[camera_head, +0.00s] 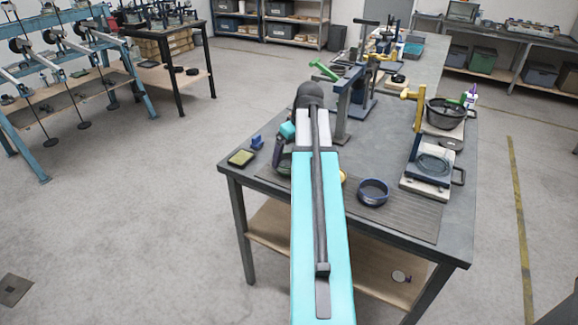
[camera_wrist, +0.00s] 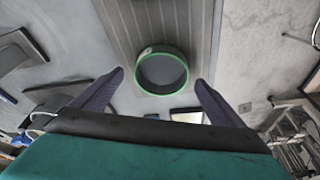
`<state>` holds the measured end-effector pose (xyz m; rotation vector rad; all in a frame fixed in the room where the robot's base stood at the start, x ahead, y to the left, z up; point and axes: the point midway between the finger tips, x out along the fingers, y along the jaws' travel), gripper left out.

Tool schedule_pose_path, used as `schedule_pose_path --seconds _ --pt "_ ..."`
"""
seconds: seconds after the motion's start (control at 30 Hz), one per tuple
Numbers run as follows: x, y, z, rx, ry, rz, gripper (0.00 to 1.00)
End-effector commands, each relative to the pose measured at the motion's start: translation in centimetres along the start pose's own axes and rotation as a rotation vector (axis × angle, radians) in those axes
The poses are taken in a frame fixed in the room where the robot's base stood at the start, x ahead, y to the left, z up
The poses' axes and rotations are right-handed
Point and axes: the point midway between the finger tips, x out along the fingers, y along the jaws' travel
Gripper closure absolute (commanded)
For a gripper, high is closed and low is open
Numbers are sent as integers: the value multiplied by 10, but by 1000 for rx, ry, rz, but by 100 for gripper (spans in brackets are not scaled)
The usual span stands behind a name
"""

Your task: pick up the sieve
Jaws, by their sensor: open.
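A round green-rimmed sieve (camera_wrist: 185,84) lies on the ridged grey mat in the wrist view. The mat's ridges show faintly inside its ring. In the head view only a green edge (camera_head: 285,171) shows behind my arm, and the rest is hidden. My gripper (camera_wrist: 160,77) is open and empty, its dark fingers on either side of the ring in the wrist picture. I cannot tell how high the fingertips are above it. In the head view my gripper (camera_head: 280,152) is partly hidden, at the table's left front. A similar blue ring (camera_head: 373,193) lies to the right.
A yellow-green block (camera_head: 242,158) and a small blue piece (camera_head: 257,142) lie at the table's left edge. A green-handled press (camera_head: 342,105) stands behind my arm. At the right stand a blue stand (camera_head: 416,160) and a black bowl (camera_head: 446,114). A yellow thing (camera_head: 343,177) is mostly hidden.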

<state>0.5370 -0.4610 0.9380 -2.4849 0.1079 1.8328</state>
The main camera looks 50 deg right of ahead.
Motion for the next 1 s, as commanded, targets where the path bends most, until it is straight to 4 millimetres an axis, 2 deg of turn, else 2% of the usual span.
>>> schedule_pose_path --seconds 0.4,1.0 --pt "35 -3 -1 -1 0 0 7" --pt "38 -3 -2 -2 0 0 7"
